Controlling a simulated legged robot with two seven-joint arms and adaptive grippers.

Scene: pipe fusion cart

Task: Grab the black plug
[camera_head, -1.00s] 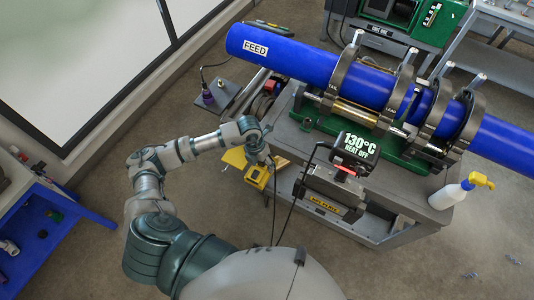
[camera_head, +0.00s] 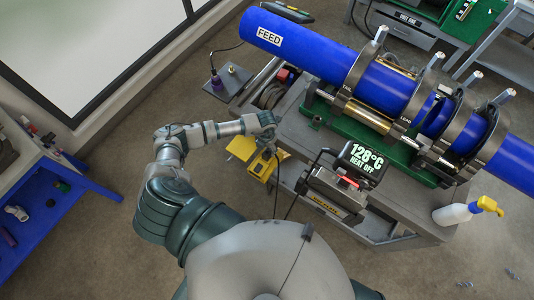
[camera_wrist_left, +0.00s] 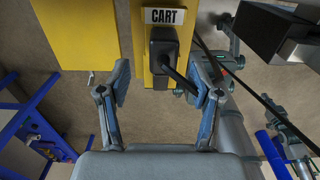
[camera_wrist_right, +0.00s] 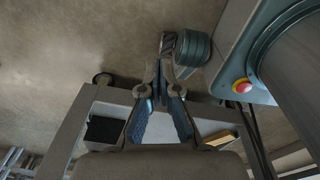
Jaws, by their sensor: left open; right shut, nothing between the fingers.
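The black plug (camera_wrist_left: 162,58) sits on a yellow panel under a CART label (camera_wrist_left: 173,16) in the left wrist view, with a black cable at its right. My left gripper (camera_wrist_left: 161,84) is open, one finger to each side of the plug and nearer the camera, with the right finger close to the cable. I cannot tell whether either finger touches it. In the head view this gripper (camera_head: 275,138) is beside the yellow box (camera_head: 262,165) on the cart's left side; the plug is hard to make out there. My right gripper (camera_wrist_right: 160,88) is shut and empty in the right wrist view.
The grey cart (camera_head: 398,205) carries blue pipes (camera_head: 335,62) in clamps (camera_head: 362,68) and a heater display (camera_head: 362,162) reading 128°C, HEAT OFF. A spray bottle (camera_head: 462,212) stands at its right corner. A blue-topped bench (camera_head: 45,215) is at left. Floor between is clear.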

